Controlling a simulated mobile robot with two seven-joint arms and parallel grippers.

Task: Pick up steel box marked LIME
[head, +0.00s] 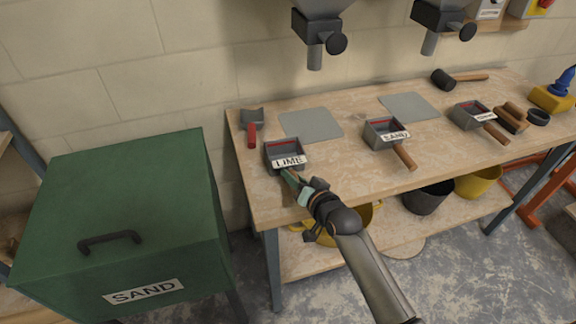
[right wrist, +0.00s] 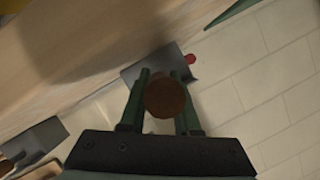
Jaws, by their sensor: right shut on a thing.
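The steel box marked LIME (head: 285,155) is a small grey open box with a white label facing me, at the left end of the bench in the head view. My right gripper (head: 292,178) is at its near side, shut on its handle, which the fingers mostly cover. In the right wrist view the round brown handle end (right wrist: 166,97) sits between the two green fingers. I cannot tell whether the box touches the bench top. My left gripper is not in view.
A similar box marked SAND (head: 382,132) and another box (head: 471,116) stand farther right on the wooden bench (head: 345,160). A red-handled tool (head: 251,133) lies just left of the LIME box. A green SAND bin (head: 130,200) stands left of the bench. Hoppers (head: 320,40) hang above.

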